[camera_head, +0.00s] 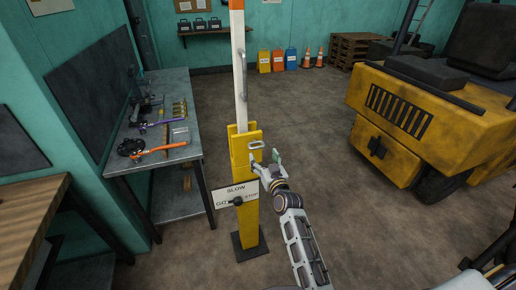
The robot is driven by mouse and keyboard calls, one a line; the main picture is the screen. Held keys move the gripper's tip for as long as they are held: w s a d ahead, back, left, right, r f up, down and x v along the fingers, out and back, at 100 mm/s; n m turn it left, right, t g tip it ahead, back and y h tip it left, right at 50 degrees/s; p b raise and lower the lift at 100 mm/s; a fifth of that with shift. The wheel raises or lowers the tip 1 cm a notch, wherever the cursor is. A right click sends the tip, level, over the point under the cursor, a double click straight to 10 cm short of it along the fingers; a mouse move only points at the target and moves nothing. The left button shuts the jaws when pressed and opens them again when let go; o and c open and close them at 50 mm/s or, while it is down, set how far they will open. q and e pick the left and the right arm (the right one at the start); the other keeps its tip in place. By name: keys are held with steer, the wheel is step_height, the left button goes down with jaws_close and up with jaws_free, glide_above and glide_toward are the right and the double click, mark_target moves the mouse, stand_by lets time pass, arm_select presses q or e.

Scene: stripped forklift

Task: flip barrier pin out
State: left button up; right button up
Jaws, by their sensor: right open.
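The yellow barrier post (248,218) stands upright on a dark base plate, with its white and orange barrier arm (240,70) raised. A small light loop (256,145), which looks like the barrier pin's handle, sticks out near the top of the post's yellow bracket. My right gripper (265,160) is open at the front of the bracket, just below the loop, with a finger to either side. I cannot tell whether it touches the pin. The pin's shaft is not visible. My left gripper is not in view.
A metal workbench (187,92) with tools stands at the left. A yellow forklift (430,110) stands at the right. Open floor (300,110) lies behind the post.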

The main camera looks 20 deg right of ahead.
mark_target(258, 148)
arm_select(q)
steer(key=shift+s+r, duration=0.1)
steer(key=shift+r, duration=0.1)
arm_select(e)
steer(key=shift+w+a, duration=0.1)
steer(key=shift+w, duration=3.55)
